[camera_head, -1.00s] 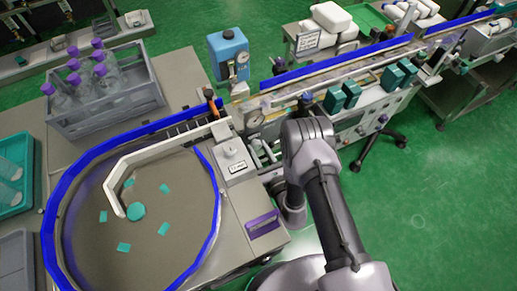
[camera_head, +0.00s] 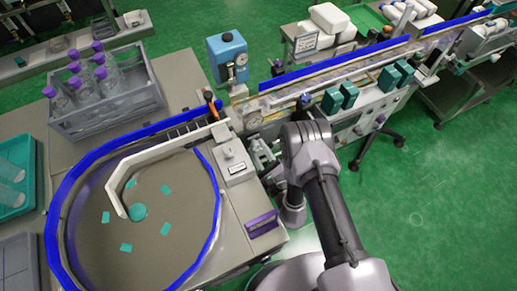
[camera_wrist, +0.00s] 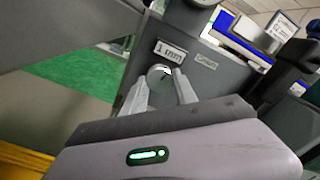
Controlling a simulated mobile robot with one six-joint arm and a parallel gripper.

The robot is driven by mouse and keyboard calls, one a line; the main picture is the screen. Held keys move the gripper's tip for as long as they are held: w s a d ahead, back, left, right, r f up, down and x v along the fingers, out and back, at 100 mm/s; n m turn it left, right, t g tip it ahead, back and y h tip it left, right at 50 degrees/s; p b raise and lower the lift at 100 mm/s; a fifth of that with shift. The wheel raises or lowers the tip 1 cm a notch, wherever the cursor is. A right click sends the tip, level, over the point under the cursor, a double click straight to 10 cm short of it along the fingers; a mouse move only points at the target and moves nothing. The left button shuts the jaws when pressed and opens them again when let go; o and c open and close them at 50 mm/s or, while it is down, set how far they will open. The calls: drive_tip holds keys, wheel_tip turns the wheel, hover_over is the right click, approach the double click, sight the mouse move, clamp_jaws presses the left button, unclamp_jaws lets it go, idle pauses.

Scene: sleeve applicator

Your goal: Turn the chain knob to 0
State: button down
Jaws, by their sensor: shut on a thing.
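A small round pale knob (camera_wrist: 159,74) with a dark mark on its face sits on a dark grey panel (camera_wrist: 205,82) in the wrist view. My gripper (camera_wrist: 160,82) has one grey finger on each side of the knob and is shut on it. A small white label just above the knob seems to read "1 mm"; a second label to its right is too small to read surely. In the head view my gripper (camera_head: 263,152) is at the machine's side, low by the conveyor, partly behind my arm. The knob is not visible there.
A round feeding table (camera_head: 100,242) with a blue rim and teal pieces stands at left. A conveyor (camera_head: 330,77) with teal blocks runs to the upper right. Green floor is free at right.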

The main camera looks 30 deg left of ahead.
drive_tip(key=shift+n, duration=0.4)
drive_tip(key=c, duration=1)
unclamp_jaws()
drive_tip(key=shift+o, duration=0.2)
